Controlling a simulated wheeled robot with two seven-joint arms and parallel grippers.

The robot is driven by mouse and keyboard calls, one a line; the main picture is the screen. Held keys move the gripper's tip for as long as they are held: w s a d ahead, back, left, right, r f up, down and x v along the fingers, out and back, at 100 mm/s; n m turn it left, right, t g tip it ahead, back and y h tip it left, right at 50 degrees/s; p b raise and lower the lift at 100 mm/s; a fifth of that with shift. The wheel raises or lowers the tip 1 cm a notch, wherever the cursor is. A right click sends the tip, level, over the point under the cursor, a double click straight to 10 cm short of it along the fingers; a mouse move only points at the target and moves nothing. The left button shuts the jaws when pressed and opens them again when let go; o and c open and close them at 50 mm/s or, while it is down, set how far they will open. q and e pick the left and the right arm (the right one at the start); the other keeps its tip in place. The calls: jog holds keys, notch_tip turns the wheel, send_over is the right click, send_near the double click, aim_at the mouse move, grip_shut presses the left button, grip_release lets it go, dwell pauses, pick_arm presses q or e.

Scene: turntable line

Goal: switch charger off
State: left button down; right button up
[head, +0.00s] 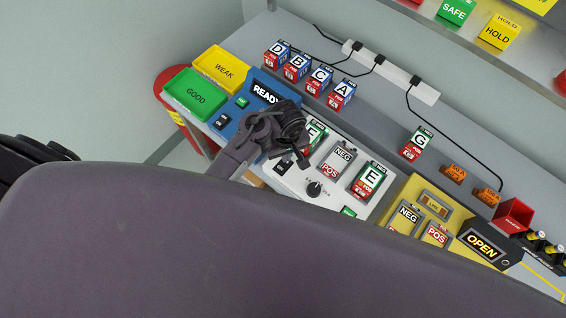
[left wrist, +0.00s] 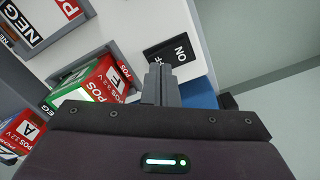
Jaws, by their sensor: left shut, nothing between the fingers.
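The white charger (head: 325,196) sits in the middle of the bench. Its black rocker switch (head: 283,167) lies near its left end. In the left wrist view the switch (left wrist: 168,50) carries ON and OFF marks; its tilt is hard to tell. Cell F (head: 316,134) and cell E (head: 370,181) sit in the charger's bays, and the bay between them, marked NEG and POS, is empty. My left gripper (head: 301,160) is above the charger, between the switch and cell F. Its shut, empty fingertips (left wrist: 161,72) appear just beside the switch; contact is unclear. My right gripper is out of view.
A blue READY box (head: 240,112) adjoins the charger on the left, beyond it green GOOD (head: 194,95) and yellow WEAK (head: 222,67) trays. A black knob (head: 314,188) is right of the switch. A yellow fixture (head: 411,190) stands right. Cells stand behind, with a white power strip (head: 395,75).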

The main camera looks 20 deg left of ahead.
pick_arm(q)
jog(key=shift+f+b, duration=0.35)
jog(key=shift+f, duration=0.35)
notch_tip(320, 180, up, 3)
jog(key=p, duration=0.2)
jog(key=shift+f+p, duration=0.2)
jog(key=shift+p, duration=0.15)
jog(key=shift+r, duration=2.25)
